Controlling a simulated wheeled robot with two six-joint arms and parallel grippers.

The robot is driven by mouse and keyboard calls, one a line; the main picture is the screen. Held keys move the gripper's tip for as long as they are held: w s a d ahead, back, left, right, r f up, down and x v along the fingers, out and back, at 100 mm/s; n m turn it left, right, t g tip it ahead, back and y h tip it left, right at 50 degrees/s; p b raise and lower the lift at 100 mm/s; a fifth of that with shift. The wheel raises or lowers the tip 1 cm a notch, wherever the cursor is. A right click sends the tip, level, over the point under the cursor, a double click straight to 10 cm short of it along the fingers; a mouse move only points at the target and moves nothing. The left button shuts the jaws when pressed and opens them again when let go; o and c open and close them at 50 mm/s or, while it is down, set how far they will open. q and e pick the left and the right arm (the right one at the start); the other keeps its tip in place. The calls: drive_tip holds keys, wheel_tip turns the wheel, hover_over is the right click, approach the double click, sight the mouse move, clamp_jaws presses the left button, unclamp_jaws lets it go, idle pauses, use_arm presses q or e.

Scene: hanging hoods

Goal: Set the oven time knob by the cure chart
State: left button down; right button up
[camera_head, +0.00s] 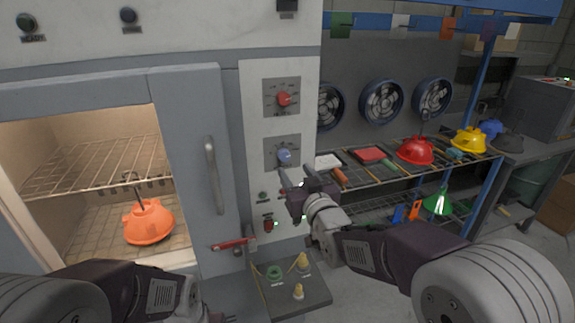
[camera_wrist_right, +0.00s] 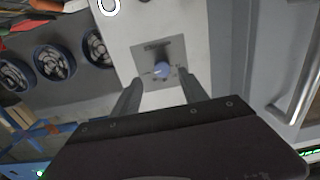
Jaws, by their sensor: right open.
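The oven's control panel (camera_head: 255,160) carries a red knob (camera_head: 284,99) above a blue knob (camera_head: 284,156), each on a grey dial plate. The labels are too small to read, so I cannot tell which knob is for time. My right gripper (camera_head: 296,178) is open just below and in front of the blue knob. In the right wrist view the blue knob (camera_wrist_right: 161,70) sits between and beyond the two fingers, apart from them. I cannot make out a cure chart.
The oven's door (camera_head: 190,120) has a vertical handle (camera_head: 213,175); an orange hood (camera_head: 148,222) stands inside. A red lever (camera_head: 233,244) and a small shelf with knobs (camera_head: 290,285) sit below the panel. A rack (camera_head: 375,175) at right holds a red hood (camera_head: 415,151) and tools.

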sight(285, 158)
drive_tip(key=p+x, duration=0.1)
drive_tip(key=x, duration=0.6)
drive_tip(key=shift+s, duration=0.1)
drive_tip(key=shift+s+a+r, duration=0.1)
drive_tip(key=shift+s+r, duration=0.05)
drive_tip(key=shift+s, duration=0.05)
clamp_jaws()
